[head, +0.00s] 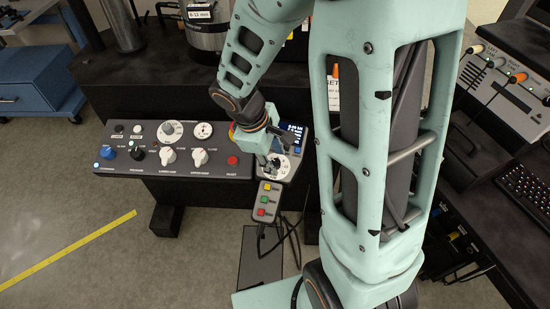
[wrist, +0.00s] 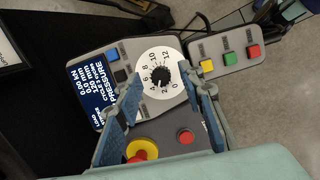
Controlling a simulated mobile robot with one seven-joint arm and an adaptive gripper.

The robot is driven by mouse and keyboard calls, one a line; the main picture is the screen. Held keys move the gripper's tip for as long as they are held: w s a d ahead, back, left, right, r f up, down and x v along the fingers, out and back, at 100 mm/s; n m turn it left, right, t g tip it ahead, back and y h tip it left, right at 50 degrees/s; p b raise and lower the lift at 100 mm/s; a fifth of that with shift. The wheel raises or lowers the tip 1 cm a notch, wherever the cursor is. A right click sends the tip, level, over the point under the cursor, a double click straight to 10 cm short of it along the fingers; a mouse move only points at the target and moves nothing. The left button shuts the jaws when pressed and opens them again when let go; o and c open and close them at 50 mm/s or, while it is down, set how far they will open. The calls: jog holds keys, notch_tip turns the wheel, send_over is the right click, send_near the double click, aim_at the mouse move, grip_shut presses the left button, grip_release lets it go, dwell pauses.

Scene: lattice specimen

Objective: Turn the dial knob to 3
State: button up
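The dial knob (wrist: 160,76) is a small black knob on a round white dial face with printed numbers from 0 to 12. I cannot read for sure which number it points at. In the head view the white dial (head: 280,169) shows at the right end of the control panel, partly covered by my gripper (head: 268,156). In the wrist view my gripper (wrist: 160,88) is open, with one blue-padded finger on each side of the knob. I see no contact with the knob, and the gap in depth is hard to tell.
Next to the dial are a blue screen (wrist: 92,88), a red button (wrist: 185,137) and a yellow-based red stop button (wrist: 142,151). A pendant with yellow, green and red buttons (wrist: 228,60) lies beside it. More knobs and switches fill the long panel (head: 215,170) to the left.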

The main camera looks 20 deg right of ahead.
jog(key=v, duration=1.1)
jog(key=shift+s, duration=0.1)
dwell(1.5)
